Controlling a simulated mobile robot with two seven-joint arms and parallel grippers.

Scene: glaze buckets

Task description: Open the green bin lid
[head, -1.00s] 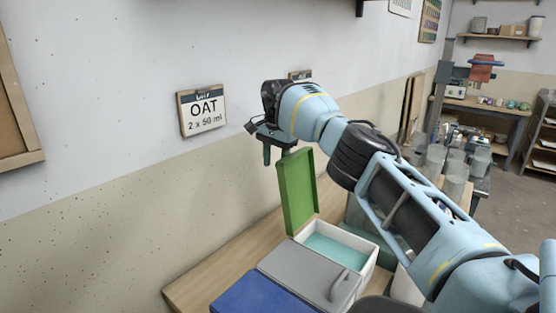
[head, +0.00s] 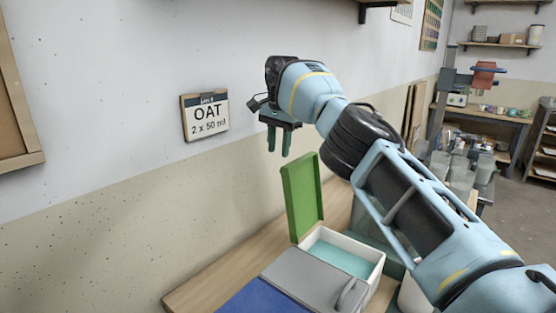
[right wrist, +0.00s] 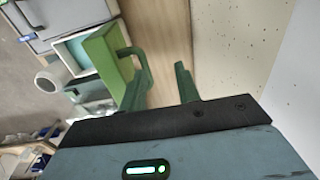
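The green lid (head: 302,197) stands raised, roughly upright, at the back edge of its white bin (head: 372,256). The bin is open and shows a teal inside. My right gripper (head: 279,150) is above and left of the lid, fingers pointing down, apart and empty. The right wrist view shows the two fingers (right wrist: 162,88) spread with nothing between them. There the lid (right wrist: 103,52) and its green handle (right wrist: 131,58) are beside and beyond the left finger; in that view I cannot tell the exact gap. My left gripper is not in view.
A grey lid (head: 310,279) with a handle and a blue lid (head: 262,299) are shut in front of the green bin. The wooden bench (head: 215,273) is clear on the left. An OAT sign (head: 205,116) hangs on the wall. Clear jars (head: 462,176) stand at right.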

